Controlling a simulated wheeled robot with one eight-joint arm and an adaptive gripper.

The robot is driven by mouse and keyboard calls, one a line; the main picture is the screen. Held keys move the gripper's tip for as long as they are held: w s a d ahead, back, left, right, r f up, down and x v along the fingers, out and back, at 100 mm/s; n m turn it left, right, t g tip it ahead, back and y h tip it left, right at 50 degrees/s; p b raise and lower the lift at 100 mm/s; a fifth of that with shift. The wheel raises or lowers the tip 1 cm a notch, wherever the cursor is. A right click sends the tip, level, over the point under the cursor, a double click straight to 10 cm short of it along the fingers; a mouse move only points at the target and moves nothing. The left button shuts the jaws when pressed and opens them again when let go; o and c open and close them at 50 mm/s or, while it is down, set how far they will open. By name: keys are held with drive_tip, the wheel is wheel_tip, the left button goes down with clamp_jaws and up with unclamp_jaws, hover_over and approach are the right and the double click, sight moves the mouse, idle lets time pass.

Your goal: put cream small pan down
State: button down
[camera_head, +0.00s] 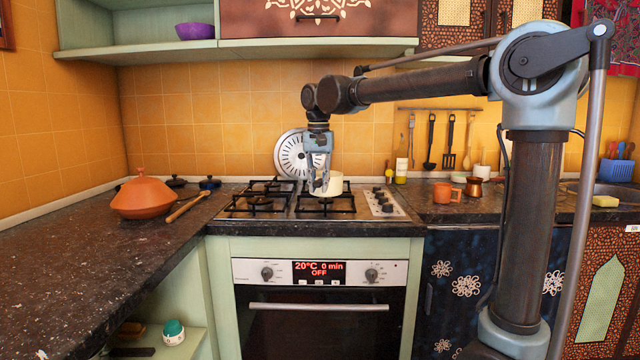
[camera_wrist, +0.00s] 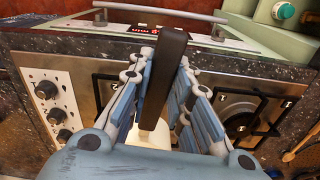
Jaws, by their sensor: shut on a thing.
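The small cream pan (camera_head: 335,184) is at the right side of the gas hob (camera_head: 290,212), over or on the front right grate. Whether its base touches the grate cannot be told. My gripper (camera_head: 319,186) points down in front of the pan and is shut on its dark handle. In the wrist view the black handle (camera_wrist: 166,62) stands between the two blue fingers of my gripper (camera_wrist: 168,95). Part of the pan's cream body (camera_wrist: 150,136) shows beneath them; the rest is hidden by my gripper.
An orange tagine-like pot (camera_head: 143,197) and a wooden utensil (camera_head: 187,206) lie on the left counter. A metal strainer-like disc (camera_head: 292,155) leans at the back wall. Orange mug (camera_head: 442,192) and copper pot (camera_head: 473,187) stand right of the hob knobs. The left counter's front is clear.

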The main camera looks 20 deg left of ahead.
drive_tip(key=shift+f, duration=0.45)
idle(0.3)
drive_tip(key=c, duration=1.4)
unclamp_jaws()
drive_tip(key=shift+r, duration=0.1)
wheel_tip(320, 180, up, 12)
drive_tip(key=shift+s, duration=0.15)
